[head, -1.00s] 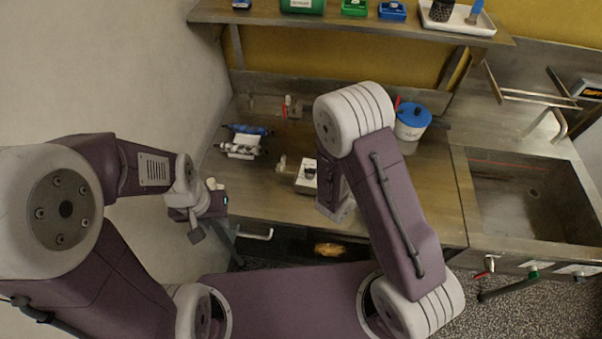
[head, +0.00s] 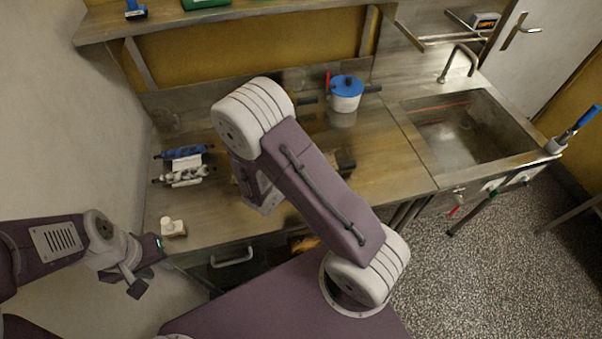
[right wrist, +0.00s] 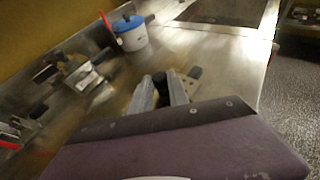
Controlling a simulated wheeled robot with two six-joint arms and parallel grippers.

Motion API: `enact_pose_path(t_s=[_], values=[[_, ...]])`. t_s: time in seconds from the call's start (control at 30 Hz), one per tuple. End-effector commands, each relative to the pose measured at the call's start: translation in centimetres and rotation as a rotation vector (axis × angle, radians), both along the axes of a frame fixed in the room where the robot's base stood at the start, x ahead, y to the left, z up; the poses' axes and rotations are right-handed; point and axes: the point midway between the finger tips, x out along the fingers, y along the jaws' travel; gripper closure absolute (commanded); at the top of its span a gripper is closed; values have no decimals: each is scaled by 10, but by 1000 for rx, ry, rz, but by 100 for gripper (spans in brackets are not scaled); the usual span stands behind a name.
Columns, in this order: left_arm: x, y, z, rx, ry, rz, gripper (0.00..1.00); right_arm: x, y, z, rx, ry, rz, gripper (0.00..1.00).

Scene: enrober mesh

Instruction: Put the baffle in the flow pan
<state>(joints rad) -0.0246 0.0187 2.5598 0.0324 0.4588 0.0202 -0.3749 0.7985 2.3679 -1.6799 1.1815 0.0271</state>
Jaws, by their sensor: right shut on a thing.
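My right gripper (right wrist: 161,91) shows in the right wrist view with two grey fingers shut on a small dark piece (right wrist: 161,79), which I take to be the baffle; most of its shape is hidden. A grey tab with a dark hole (right wrist: 194,73) shows just beyond the right finger; I cannot tell whether it is part of the same thing. In the head view my right arm hides the right gripper. My left gripper (head: 132,281) hangs at the lower left, off the counter's front edge, and its jaw opening is unclear. I cannot clearly pick out the flow pan.
A white pot with a blue lid (head: 346,92) stands at the back of the steel counter (head: 395,160). The sink (head: 465,135) is to its right. Blue and white rollers (head: 184,164) and a small white-topped object (head: 173,228) are at left. A shelf (head: 260,12) overhangs the back.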

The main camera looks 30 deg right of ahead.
Motion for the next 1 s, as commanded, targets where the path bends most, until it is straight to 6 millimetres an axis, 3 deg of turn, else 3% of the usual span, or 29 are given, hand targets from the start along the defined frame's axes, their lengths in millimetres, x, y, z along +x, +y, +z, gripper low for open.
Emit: enact_pose_path(t_s=[0.1, 0.3, 0.43, 0.7, 1.0], values=[[0, 0, 7, 0, 0, 0, 67, 8, 23, -12, -1, 1, 3, 100], [0, 0, 8, 0, 0, 0, 67, 13, 40, -24, -1, -1, -1, 100], [0, 0, 8, 0, 1, 0, 67, 13, 41, -27, -1, 0, -2, 100], [0, 0, 12, 0, 1, 0, 67, 13, 40, -65, -2, 1, -1, 100], [0, 0, 8, 0, 1, 0, 67, 14, 40, -69, -1, -1, -1, 100]])
